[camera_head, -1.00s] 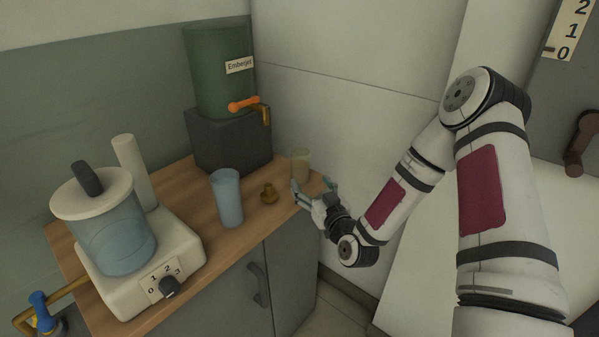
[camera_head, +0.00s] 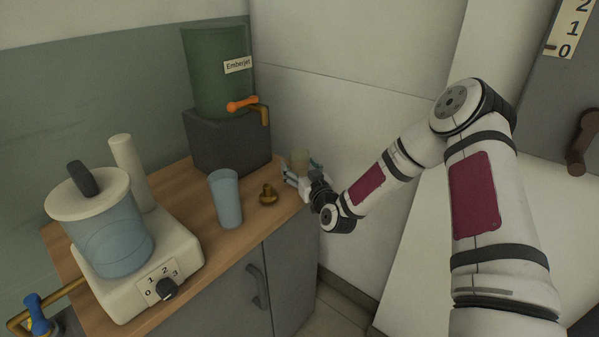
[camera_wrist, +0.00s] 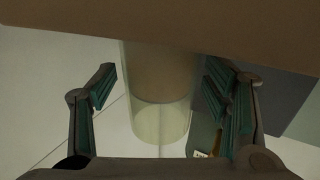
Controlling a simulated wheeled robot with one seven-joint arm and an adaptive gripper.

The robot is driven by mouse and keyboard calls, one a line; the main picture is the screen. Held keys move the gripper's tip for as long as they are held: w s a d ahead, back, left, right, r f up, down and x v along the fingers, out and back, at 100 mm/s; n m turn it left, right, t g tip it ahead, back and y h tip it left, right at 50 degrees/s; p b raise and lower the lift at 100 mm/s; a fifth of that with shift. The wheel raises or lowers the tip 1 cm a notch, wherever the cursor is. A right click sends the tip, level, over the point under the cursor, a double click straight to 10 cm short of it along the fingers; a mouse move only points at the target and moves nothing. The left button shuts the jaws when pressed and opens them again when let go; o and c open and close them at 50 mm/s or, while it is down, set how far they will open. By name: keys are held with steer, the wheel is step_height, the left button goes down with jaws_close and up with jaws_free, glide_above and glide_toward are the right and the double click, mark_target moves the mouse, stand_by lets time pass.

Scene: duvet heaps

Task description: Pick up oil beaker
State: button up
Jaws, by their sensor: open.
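The oil beaker, a small clear glass with pale yellowish contents (camera_head: 300,158), stands at the far right corner of the wooden counter in the head view. It also shows in the wrist view as a clear cylinder (camera_wrist: 160,105), between the two fingers. My gripper (camera_head: 300,176) is at the beaker, at the counter's right end. In the wrist view my gripper (camera_wrist: 165,95) is open, with one teal-padded finger on each side of the beaker. The right finger looks closer to the beaker than the left. I cannot tell whether either touches it.
A green dispenser (camera_head: 216,75) with an orange-handled tap sits on a dark block (camera_head: 228,142) behind. A blender-like machine (camera_head: 145,260) fills the counter's left. The wall is close behind the beaker.

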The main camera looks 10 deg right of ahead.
mark_target(303, 160)
steer(key=c, duration=1.4)
steer(key=shift+r, duration=0.2)
steer(key=shift+r, duration=1.45)
steer(key=shift+s+r, duration=0.15)
steer(key=shift+s, duration=0.05)
steer(key=s+d+r+p, duration=0.1)
steer(key=s+d, duration=0.2)
steer(key=s, duration=1.2)
steer(key=shift+s+r, duration=0.15)
steer(key=shift+r, duration=0.05)
